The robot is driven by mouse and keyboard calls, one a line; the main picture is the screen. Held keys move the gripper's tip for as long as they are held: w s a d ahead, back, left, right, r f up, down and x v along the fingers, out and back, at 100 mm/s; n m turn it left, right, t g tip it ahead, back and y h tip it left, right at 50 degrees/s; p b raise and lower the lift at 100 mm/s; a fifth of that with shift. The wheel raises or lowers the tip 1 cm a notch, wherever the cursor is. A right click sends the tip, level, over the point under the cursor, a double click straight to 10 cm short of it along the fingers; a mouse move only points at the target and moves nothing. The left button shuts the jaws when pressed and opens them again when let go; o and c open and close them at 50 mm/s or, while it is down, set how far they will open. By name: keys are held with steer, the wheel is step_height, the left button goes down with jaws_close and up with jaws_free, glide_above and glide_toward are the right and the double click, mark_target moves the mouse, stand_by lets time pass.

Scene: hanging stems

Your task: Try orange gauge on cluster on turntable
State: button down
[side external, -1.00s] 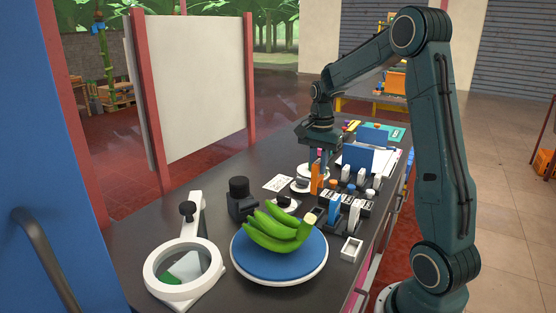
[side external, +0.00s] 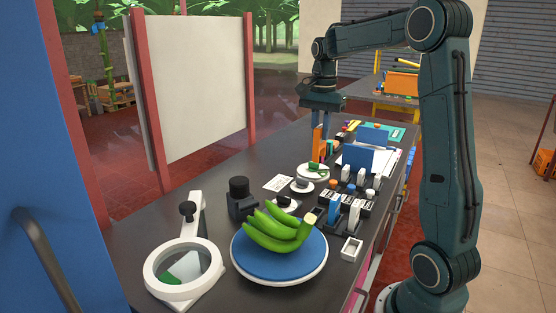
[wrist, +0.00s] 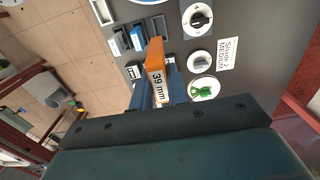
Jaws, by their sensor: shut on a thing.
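The orange gauge (side external: 317,143) hangs upright below my gripper (side external: 321,122), which is shut on it. In the wrist view the orange gauge (wrist: 156,56) shows a "39 mm" label, with my gripper (wrist: 160,88) around its near end. The cluster (side external: 275,230) is several green bananas with a pale cut stem at upper right. It rests on the turntable (side external: 280,272), which has a blue top and white rim. My gripper is beyond the turntable, towards the back of the bench, above the small discs. The gauge and cluster are well apart.
A rack with a blue gauge (side external: 334,208) stands right of the cluster. A ring magnifier (side external: 152,272) stands front left, a white box (side external: 351,249) at right.

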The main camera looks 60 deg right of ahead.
stand_by(0.3)
steer(key=shift+w+a, duration=0.2)
steer(key=shift+a, duration=0.35)
steer(key=w+a, duration=0.1)
steer(key=a, duration=1.4)
steer(key=shift+w+a+f+n, duration=0.2)
steer(key=shift+a+f+n, duration=0.1)
steer(key=shift+a+f, duration=0.05)
steer(key=shift+f, duration=0.25)
steer(key=shift+f, duration=2.65)
steer(key=shift+f, duration=2.15)
